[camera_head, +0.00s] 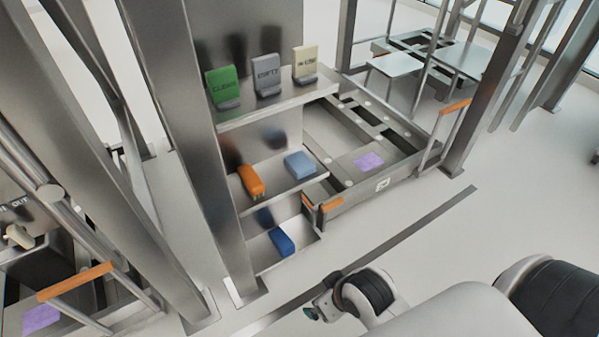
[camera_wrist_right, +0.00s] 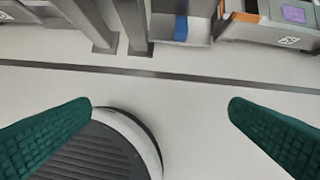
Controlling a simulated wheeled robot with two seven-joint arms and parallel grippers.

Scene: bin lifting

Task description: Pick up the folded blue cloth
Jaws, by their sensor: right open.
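A light blue, flat folded cloth (camera_head: 300,165) lies on the middle shelf of the metal rack in the head view, right of an orange brush (camera_head: 250,182). A darker blue block-like item (camera_head: 281,241) lies on the lower shelf; I cannot tell if it is also cloth. In the right wrist view a blue item (camera_wrist_right: 181,28) shows at the top, on a low shelf. My right gripper (camera_head: 311,312) is low in front of the rack, apart from it. Its green fingers (camera_wrist_right: 160,106) are wide apart with nothing between them. My left gripper is out of view.
The upper shelf (camera_head: 275,104) holds green, grey and cream signs on stands. A wheeled frame (camera_head: 410,165) with orange handles and a purple patch (camera_head: 369,160) stands right of the rack. A metal post (camera_head: 190,170) rises at its left. The floor in front is clear, with a dark strip (camera_head: 420,228).

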